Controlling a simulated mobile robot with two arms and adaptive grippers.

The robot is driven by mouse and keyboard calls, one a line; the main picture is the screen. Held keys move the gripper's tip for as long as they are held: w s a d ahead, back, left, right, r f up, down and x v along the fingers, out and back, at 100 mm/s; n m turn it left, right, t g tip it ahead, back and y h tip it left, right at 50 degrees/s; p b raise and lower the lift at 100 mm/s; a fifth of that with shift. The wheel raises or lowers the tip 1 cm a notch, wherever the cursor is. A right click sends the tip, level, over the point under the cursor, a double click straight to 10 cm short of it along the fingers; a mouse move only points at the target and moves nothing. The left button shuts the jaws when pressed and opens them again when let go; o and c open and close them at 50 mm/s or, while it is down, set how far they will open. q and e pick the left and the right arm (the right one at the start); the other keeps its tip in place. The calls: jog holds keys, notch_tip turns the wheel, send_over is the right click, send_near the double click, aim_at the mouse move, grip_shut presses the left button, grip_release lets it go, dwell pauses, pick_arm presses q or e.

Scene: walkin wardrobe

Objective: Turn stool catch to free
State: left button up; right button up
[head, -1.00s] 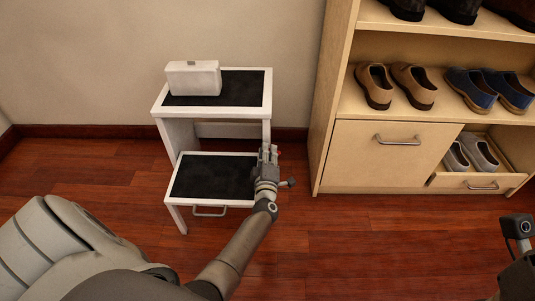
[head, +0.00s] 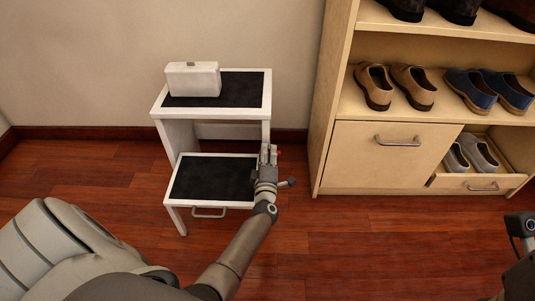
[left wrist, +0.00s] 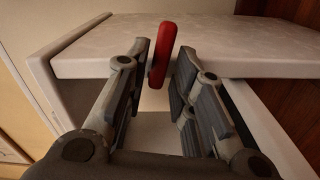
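The white step stool (head: 213,114) with black treads stands against the wall in the head view. The red stool catch (left wrist: 162,55) is a slim upright lever by the edge of a white board in the left wrist view. In the head view only a bit of red (head: 278,152) shows at the stool's right side. My left gripper (head: 269,154) is at that side; its fingers (left wrist: 163,75) stand open on both sides of the catch. The left finger is very close to it; I cannot tell if they touch.
A white box (head: 193,79) sits on the stool's top tread. A grey handle (head: 209,212) is below the lower tread. A wooden shoe cabinet (head: 376,157) with shoes stands to the right. The red wood floor (head: 350,250) in front is clear.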

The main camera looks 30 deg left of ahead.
pick_arm(q)
jog(key=shift+o, duration=0.3)
jog(key=v, duration=0.7)
jog(key=shift+s+d, duration=0.15)
jog(key=shift+s, duration=0.05)
dwell(0.3)
